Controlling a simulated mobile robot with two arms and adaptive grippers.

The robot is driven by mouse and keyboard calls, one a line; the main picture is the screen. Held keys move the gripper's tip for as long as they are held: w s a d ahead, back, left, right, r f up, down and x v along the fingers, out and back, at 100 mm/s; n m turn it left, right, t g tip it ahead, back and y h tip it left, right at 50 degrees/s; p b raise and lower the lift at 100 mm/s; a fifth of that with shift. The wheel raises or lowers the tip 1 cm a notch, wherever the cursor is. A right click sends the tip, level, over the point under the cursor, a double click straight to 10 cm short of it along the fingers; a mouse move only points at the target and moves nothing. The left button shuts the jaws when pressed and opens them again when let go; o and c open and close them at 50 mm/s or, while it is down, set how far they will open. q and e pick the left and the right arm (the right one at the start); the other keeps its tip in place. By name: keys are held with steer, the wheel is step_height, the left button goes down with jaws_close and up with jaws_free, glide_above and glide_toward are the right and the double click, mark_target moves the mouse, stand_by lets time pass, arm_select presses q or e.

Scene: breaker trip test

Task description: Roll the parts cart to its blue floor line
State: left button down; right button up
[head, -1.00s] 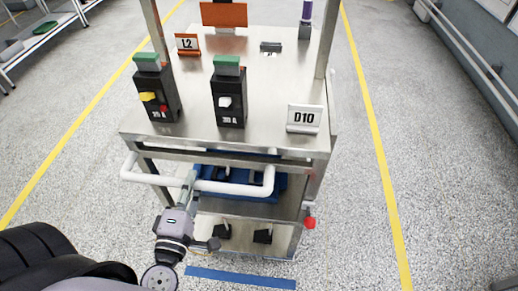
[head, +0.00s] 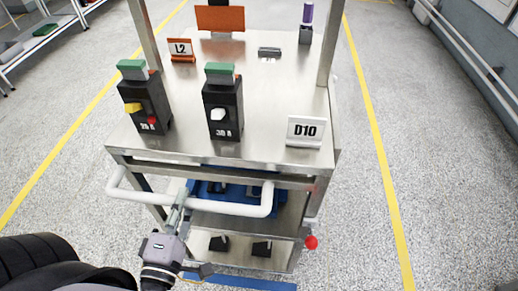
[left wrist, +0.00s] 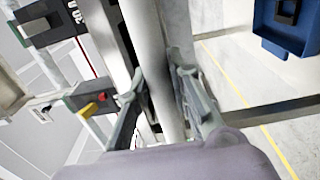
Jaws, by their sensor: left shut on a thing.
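The steel parts cart (head: 255,125) stands in the middle of the head view. Its white push handle (head: 235,210) runs along the near side. My left gripper (head: 180,205) is shut on this handle, left of its middle. In the left wrist view the two fingers (left wrist: 160,105) lie on both sides of the white bar (left wrist: 150,50). The blue floor line (head: 240,284) is on the floor at the cart's near end, below the lower shelf; its left part is hidden behind my gripper. My right gripper is not in view.
A blue bin (head: 210,190) is on the shelf below. Yellow lines (head: 375,130) edge the clear aisle. A rack (head: 40,38) stands at far left.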

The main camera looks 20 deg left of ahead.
arm_select(q)
steer(key=p+v, duration=0.3)
steer(key=v, duration=0.5)
steer(key=shift+f, duration=0.2)
stand_by(0.9)
steer(key=c, duration=1.4)
jaws_free()
steer(key=shift+w+p, duration=0.15)
steer(key=shift+p, duration=0.15)
steer(key=shift+r, duration=0.15)
